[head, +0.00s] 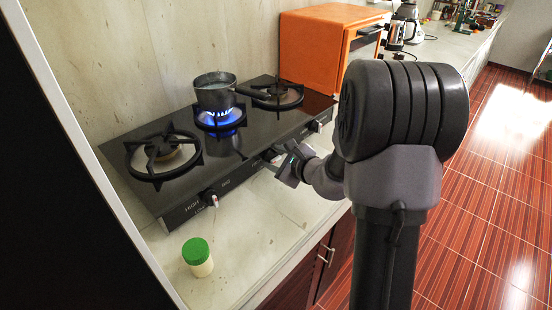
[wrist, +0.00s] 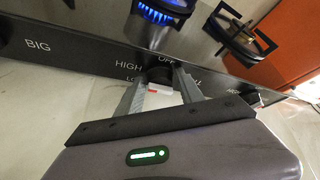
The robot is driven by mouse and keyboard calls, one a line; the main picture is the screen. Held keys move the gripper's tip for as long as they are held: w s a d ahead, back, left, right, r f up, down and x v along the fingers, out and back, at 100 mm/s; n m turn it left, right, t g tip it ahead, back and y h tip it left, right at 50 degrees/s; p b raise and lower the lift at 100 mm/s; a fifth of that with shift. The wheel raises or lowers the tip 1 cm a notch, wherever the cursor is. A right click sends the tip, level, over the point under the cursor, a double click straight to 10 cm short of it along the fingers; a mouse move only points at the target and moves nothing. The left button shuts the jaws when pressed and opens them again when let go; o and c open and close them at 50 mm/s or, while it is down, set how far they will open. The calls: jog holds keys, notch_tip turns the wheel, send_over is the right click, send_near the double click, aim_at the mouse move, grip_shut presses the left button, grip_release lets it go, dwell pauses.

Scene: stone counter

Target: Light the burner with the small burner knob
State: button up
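A black gas stove (head: 185,185) with three burners stands on the counter. The middle burner (head: 220,118) burns with a blue flame under a grey pot; the flame also shows in the wrist view (wrist: 155,12). My gripper (head: 278,162) is at the middle knob on the stove's front. In the wrist view the fingers (wrist: 161,82) stand apart on either side of this dark knob (wrist: 160,73), which has a white and red tab. A narrow gap seems to show beside the tab; contact at the tips is unclear. Which knob is the small burner's cannot be read.
The left burner (head: 165,152) and right burner (head: 277,94) show no flame. Another knob (head: 209,197) is at the front left. A green-lidded jar (head: 197,257) stands on the counter before the stove. An orange oven (head: 325,48) stands behind right.

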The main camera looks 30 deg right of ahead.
jog(key=p+v, duration=0.5)
jog(key=v, duration=1.2)
jog(key=shift+s, duration=0.2)
